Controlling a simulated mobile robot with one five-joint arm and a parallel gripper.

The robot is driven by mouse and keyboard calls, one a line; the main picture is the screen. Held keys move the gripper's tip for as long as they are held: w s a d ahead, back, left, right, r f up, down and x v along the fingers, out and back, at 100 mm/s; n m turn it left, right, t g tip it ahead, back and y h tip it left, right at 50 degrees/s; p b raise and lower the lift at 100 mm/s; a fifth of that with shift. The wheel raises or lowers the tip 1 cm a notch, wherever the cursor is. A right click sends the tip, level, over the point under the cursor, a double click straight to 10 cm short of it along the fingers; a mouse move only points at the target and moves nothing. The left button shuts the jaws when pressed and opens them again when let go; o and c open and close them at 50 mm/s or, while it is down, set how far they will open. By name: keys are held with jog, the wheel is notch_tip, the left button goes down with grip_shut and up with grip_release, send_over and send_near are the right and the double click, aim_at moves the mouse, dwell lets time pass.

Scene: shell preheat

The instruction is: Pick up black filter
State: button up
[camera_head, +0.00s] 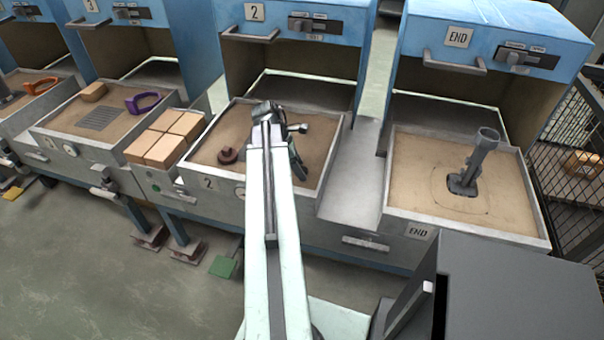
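No object is plainly a black filter in this view. A small dark reddish-brown round piece (228,155) lies in the tray marked 2 (322,188), left of my arm. My arm reaches over this tray. My gripper (298,152) is a dark shape at its far end, to the right of the arm link, above the tray's sand-coloured bed. Its fingers are small and partly hidden, so whether they are open or hold anything is unclear. A grey tube-like piece with a dark base (483,150) stands in the tray marked END (400,207).
Tan blocks (168,140) sit on a ledge left of tray 2. A purple curved piece (143,103) and another tan block (93,91) lie in the tray further left. Blue hooded housings (475,30) rise behind the trays. A bare grey channel (355,175) separates tray 2 and END.

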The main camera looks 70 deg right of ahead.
grip_shut()
notch_tip(320, 180, up, 10)
jog(key=p, duration=1)
